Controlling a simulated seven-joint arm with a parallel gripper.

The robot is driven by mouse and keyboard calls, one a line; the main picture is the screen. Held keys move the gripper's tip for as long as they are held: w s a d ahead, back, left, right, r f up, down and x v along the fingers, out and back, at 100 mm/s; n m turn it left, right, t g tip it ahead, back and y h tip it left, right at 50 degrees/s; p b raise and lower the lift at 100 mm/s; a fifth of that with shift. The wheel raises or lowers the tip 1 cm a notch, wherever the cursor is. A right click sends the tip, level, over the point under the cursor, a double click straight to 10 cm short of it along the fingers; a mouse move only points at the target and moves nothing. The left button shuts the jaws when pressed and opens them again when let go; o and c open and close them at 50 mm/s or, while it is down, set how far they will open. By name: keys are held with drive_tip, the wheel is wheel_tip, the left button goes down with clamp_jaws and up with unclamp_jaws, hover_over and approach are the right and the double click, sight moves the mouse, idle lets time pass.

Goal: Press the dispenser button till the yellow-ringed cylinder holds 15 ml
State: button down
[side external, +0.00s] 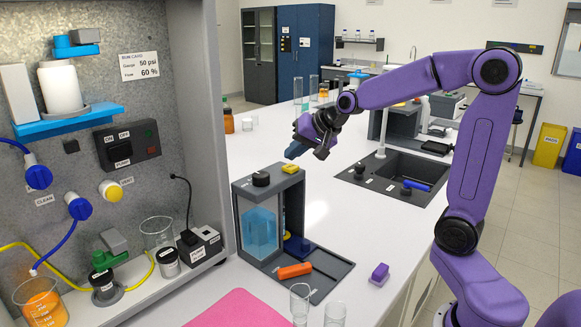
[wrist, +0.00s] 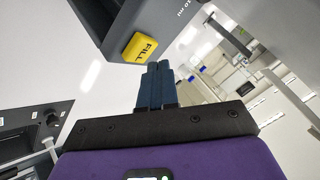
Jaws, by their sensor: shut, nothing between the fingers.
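The dispenser is a grey frame (side external: 245,190) with a tank of blue liquid (side external: 260,230), standing on the white bench. Its yellow button (side external: 290,168) is on top, at the right; in the wrist view the button (wrist: 145,47) reads FILL. My gripper (side external: 294,150) is shut and empty, with its blue fingertips above the button and apart from it. In the wrist view the fingertips (wrist: 159,66) are just below and right of the button. Beneath the dispenser head, a blue base (side external: 297,246) with a bit of yellow shows; I cannot make out the cylinder or its level.
An orange object (side external: 295,271) lies on the dispenser's dark tray. A purple block (side external: 379,273) and clear glass vessels (side external: 299,303) stand in front. A pink mat (side external: 240,310) lies at the front. A black sink (side external: 400,175) is at the right, a metal rig panel at the left.

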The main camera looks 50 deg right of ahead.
sight(294, 167)
drive_tip(key=shift+r, duration=0.1)
drive_tip(key=shift+r, duration=2.4)
drive_tip(key=s+a+f+n+g+y, duration=0.1)
drive_tip(key=s+a+f+n+g, duration=0.3)
drive_tip(key=s+a, duration=0.3)
drive_tip(key=s+a+f+n+g+y, duration=0.1)
drive_tip(key=s+a+f+n, duration=0.4)
drive_tip(key=s+a, duration=0.15)
drive_tip(key=s+f+n+g+h, duration=0.1)
drive_tip(key=s+f+n+g, duration=0.1)
drive_tip(key=s+n, duration=0.3)
drive_tip(key=s+f+n+g+h, duration=0.1)
drive_tip(key=s+f+n, duration=0.4)
drive_tip(key=s, duration=0.9)
drive_tip(key=shift+s+d+n+g+h, duration=0.3)
drive_tip(key=shift+d+n+g, duration=0.2)
drive_tip(key=shift+n, duration=0.2)
